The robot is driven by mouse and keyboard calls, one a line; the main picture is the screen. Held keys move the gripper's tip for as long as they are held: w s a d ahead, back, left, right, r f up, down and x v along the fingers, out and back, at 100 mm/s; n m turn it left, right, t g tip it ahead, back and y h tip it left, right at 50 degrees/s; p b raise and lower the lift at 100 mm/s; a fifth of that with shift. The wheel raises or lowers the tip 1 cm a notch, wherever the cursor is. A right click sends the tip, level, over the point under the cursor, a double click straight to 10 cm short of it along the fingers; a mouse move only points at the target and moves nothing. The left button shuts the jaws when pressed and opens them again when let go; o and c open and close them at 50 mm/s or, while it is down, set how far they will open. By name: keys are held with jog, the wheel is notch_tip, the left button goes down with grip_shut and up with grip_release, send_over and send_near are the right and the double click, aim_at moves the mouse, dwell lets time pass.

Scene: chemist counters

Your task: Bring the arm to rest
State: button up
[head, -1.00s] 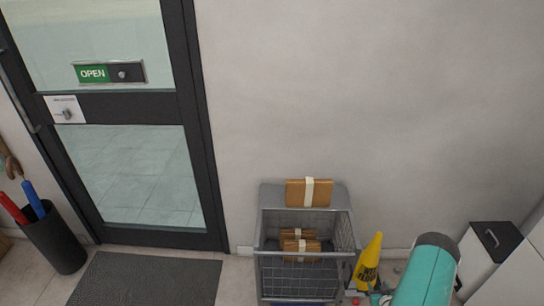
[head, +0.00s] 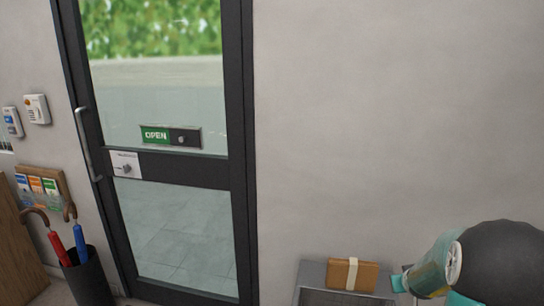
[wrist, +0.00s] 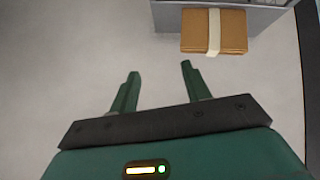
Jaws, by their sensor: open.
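My gripper (wrist: 160,72) is open in the wrist view, its two green fingers apart with nothing between them. In the head view my teal and black arm is raised at the lower right. A brown parcel with a pale band (head: 352,274) rests on the grey top of the cart (head: 312,272). In the wrist view the parcel (wrist: 200,32) lies beyond the fingertips, apart from them, against the cart's grey edge (wrist: 168,18).
A glass door (head: 160,225) with an OPEN sign (head: 170,136) stands left of the cart. An umbrella stand (head: 88,280) is at the lower left, below a leaflet rack (head: 42,186). Bare wall (head: 400,120) fills the right.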

jog(key=s+a+r+y, duration=0.1)
jog(key=s+a+r, duration=0.4)
jog(key=a+r, duration=0.25)
jog(key=s+a+r+y, duration=0.1)
jog(key=s+a+r, duration=0.4)
jog(key=a+r, duration=0.3)
jog(key=s+a+r+g+y, duration=0.1)
jog(key=s+a+r, duration=0.1)
jog(key=s+a, duration=0.4)
jog(key=s+a+r+n+g+y, duration=0.1)
jog(key=s+a, duration=0.5)
jog(key=s, duration=0.5)
jog(key=shift+s+a+r, duration=0.3)
jog(key=shift+a+r, duration=0.05)
